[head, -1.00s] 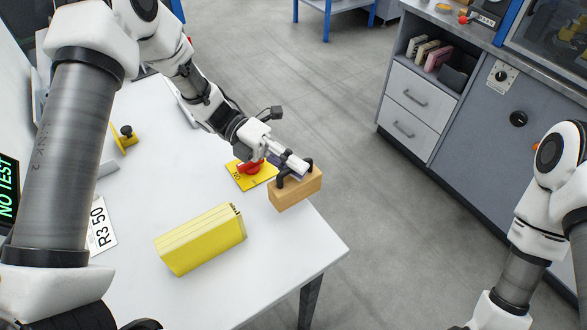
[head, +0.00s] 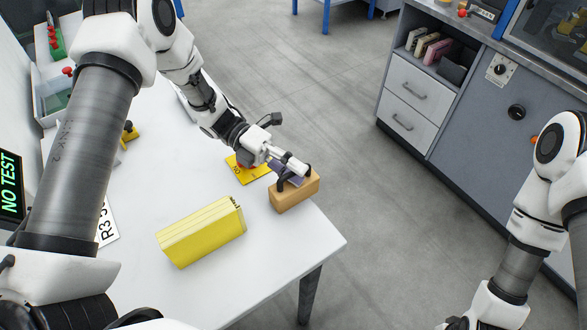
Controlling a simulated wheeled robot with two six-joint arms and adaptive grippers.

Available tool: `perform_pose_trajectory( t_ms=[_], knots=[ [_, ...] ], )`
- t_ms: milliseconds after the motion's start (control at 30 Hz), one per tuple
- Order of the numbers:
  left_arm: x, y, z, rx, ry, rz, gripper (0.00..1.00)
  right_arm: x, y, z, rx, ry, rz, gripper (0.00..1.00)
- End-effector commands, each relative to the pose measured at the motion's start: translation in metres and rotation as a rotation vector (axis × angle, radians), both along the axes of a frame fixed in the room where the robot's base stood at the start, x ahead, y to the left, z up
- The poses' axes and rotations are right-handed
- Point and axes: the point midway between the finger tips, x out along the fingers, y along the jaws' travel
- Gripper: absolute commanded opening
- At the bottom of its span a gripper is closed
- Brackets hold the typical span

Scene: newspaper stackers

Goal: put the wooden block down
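The wooden block (head: 295,196) is a tan, box-shaped piece at the right edge of the white table (head: 185,290). My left gripper (head: 296,179) reaches it from above and behind, with its dark fingers at the block's top. The gripper looks shut on the block; the far finger's contact is partly hidden. The block looks level and very low over the table edge; I cannot tell whether its underside touches the table. My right gripper is out of view; only my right arm shows at the right.
A yellow stack (head: 201,231) lies left of the block. A yellow plate (head: 247,168) with a red part lies behind it, close to my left gripper. Open floor lies right of the table, before a grey cabinet (head: 480,140).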

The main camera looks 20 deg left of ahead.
Motion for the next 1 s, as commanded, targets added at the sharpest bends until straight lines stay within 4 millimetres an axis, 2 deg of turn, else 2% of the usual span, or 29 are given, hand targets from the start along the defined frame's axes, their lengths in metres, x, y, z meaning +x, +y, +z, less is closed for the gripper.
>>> perform_pose_trajectory(
  t_ms=[167,400,500,633,1000],
  knots=[
    [0.009,0.028,0.002,-0.002,-0.006,0.005,0.38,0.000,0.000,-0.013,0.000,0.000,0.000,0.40],
    [0.025,0.087,0.014,-0.002,-0.005,0.004,0.38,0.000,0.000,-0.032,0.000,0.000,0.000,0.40],
    [0.029,0.103,0.018,-0.001,-0.004,0.003,0.38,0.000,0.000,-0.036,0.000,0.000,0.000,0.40],
    [0.031,0.113,0.022,0.001,0.000,0.000,0.38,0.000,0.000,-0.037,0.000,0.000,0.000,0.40],
    [0.031,0.114,0.023,0.000,0.000,0.000,0.38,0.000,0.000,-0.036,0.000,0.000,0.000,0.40]
  ],
)
